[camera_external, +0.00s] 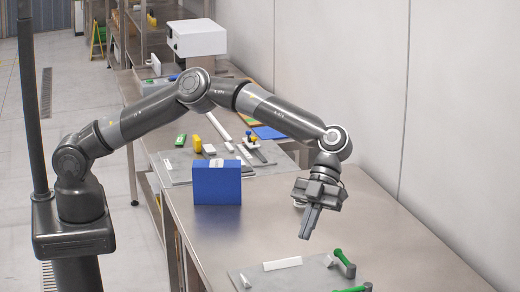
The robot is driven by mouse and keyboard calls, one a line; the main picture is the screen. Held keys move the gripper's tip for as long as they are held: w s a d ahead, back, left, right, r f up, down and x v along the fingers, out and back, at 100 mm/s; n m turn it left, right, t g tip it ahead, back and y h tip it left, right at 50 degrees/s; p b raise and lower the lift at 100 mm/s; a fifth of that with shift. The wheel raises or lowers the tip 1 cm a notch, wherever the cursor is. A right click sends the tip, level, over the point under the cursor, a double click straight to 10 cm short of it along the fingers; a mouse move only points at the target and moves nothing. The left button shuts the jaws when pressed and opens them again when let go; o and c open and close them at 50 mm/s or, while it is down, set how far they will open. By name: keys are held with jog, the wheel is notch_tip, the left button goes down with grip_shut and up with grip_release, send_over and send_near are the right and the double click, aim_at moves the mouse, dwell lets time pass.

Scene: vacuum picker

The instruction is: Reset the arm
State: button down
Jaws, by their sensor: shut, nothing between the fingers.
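My gripper (309,228) hangs at the end of my bent arm, over the metal table (215,240). Its fingers point down and slightly to the left, shut together with nothing between them. It is apart from the things around it. A blue box (217,183) stands upright on the table to its left. A grey board (300,278) lies below it at the front of the table.
A white bar (282,263) and green-handled tools (344,260) are on the front board. Farther back, another grey board (178,167) holds a yellow piece (197,144) and other small parts. A white machine (196,40) stands behind. A wall (440,120) bounds the right side.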

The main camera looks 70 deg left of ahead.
dwell(0.3)
jog(key=s+a+r+n+t+y, duration=0.1)
jog(key=s+a+r+n+t, duration=0.25)
jog(key=a, duration=0.65)
jog(key=s+a+r+n+t+y, duration=0.1)
jog(key=a+r+n+t+y, duration=0.1)
jog(key=a+r+n, duration=0.6)
jog(key=s+a+r+n+t+y, duration=0.15)
jog(key=a+r, duration=0.25)
jog(key=a, duration=0.9)
jog(key=s+a+f+n+t+y, duration=0.1)
jog(key=s+a+n+t, duration=0.3)
jog(key=s+a+n, duration=1)
jog(key=s+a+f, duration=0.1)
jog(key=s+a, duration=0.4)
jog(key=a, duration=0.4)
jog(key=shift+t, duration=0.4)
jog(key=c, duration=2.1)
grip_release()
jog(key=shift+a, duration=0.1)
jog(key=shift+c, duration=0.2)
